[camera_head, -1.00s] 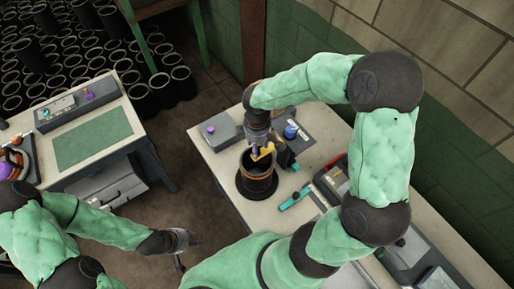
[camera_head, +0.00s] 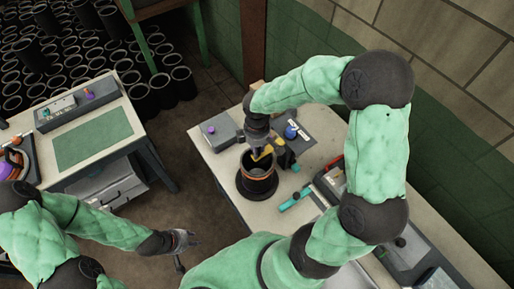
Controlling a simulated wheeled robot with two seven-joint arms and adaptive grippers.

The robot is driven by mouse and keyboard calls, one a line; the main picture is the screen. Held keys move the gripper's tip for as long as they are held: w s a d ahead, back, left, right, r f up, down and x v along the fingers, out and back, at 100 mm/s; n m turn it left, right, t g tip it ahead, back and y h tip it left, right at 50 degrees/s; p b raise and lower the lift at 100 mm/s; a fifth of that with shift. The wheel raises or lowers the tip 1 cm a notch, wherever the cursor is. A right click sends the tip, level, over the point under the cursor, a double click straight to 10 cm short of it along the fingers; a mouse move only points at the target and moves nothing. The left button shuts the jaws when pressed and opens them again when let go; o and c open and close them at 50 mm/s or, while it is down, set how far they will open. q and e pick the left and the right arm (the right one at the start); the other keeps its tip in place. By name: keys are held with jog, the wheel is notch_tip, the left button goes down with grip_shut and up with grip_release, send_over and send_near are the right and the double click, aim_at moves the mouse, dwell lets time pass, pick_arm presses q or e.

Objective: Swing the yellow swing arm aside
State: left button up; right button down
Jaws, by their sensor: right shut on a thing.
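The yellow swing arm (camera_head: 266,152) shows as a small yellow piece over the mouth of a black rubber sleeve (camera_head: 257,186) that stands upright on the right bench. My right gripper (camera_head: 257,153) points down at it from above and is shut on it; its fingertips are small and partly hidden. A black fixture part with a yellow end (camera_head: 286,158) is just right of the sleeve. My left gripper (camera_head: 187,254) hangs over the floor between the benches, away from the swing arm, and its finger opening is too unclear to tell.
On the right bench (camera_head: 229,171) are a grey box with a purple knob (camera_head: 212,131), a blue knob (camera_head: 291,132), a teal-handled tool (camera_head: 296,198) and a red-black case (camera_head: 333,178). The left bench (camera_head: 123,144) carries a green mat (camera_head: 92,138). Many black sleeves stand behind.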

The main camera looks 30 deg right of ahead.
jog(key=shift+w, duration=0.2)
jog(key=shift+w+f+m+b, duration=0.1)
jog(key=shift+w+m+b, duration=0.4)
jog(key=shift+w+m, duration=0.35)
jog(key=w+d+m+b, duration=0.3)
jog(key=w+d+m, duration=0.1)
jog(key=w+m, duration=0.5)
jog(key=w+d+m, duration=0.5)
jog(key=d+m, duration=0.4)
jog(key=d, duration=0.3)
jog(key=shift+d+f, duration=0.1)
jog(key=shift+d, duration=0.05)
